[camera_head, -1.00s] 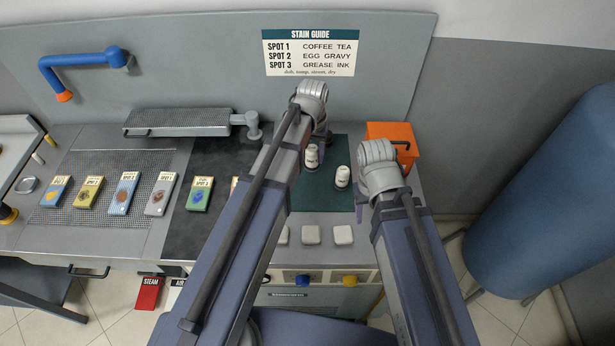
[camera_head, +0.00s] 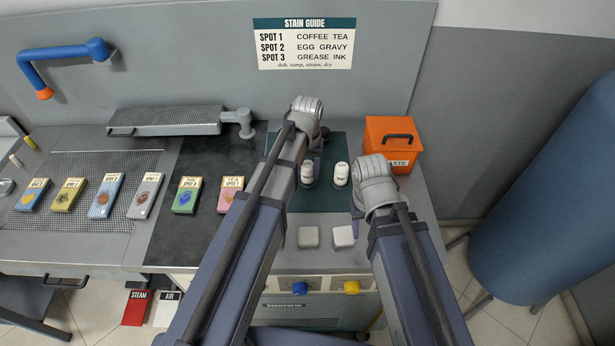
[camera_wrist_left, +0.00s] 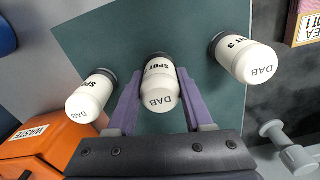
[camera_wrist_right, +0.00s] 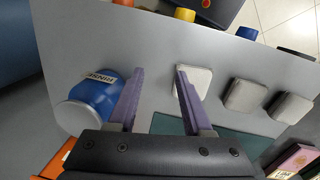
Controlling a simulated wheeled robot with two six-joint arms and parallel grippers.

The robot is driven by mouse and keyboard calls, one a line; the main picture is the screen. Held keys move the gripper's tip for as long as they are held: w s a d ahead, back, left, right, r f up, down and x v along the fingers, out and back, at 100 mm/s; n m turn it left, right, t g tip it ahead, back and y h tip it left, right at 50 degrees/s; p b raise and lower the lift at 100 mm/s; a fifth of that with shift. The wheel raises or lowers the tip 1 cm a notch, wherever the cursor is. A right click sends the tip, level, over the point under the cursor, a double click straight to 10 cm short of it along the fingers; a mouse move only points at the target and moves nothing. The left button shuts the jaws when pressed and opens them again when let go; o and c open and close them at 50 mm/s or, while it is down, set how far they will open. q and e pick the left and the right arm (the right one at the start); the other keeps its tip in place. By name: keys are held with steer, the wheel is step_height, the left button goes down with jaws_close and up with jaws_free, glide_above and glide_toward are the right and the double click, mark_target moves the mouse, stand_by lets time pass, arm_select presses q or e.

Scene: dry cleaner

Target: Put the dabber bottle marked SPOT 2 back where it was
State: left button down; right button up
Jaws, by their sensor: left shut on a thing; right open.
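The held dabber bottle (camera_head: 307,176) is white with a dark end. In the left wrist view this bottle (camera_wrist_left: 160,95) reads SPOT, its number not readable. My left gripper (camera_wrist_left: 159,74) is shut on it, between two similar bottles. It stands in line with them, at or just above the green mat (camera_head: 322,204); I cannot tell if it touches. The bottle ending in 3 (camera_wrist_left: 247,60) is right in the left wrist view, hidden behind my arm in the head view. Another SPOT bottle (camera_head: 341,174) stands on the other side. My right gripper (camera_wrist_right: 160,70) is open and empty.
An orange waste bin (camera_head: 378,152) stands at the back right. A blue RINSE bottle (camera_wrist_right: 95,97) is beside my right gripper. Pale pads (camera_head: 343,236) lie in front of the mat. Stain cards (camera_head: 185,195) lie left. A sleeve board (camera_head: 165,120) is behind them.

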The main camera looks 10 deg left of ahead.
arm_select(q)
steer(key=shift+f, duration=0.45)
arm_select(e)
steer(key=shift+f, duration=0.45)
arm_select(q)
steer(key=shift+r, duration=0.15)
arm_select(e)
steer(key=shift+r, duration=0.15)
arm_select(q)
steer(key=shift+f, duration=0.2)
arm_select(e)
steer(key=shift+f, duration=0.2)
arm_select(q)
steer(key=shift+c, duration=1.5)
jaws_free()
steer(key=shift+r, duration=0.2)
arm_select(e)
steer(key=shift+r, duration=0.15)
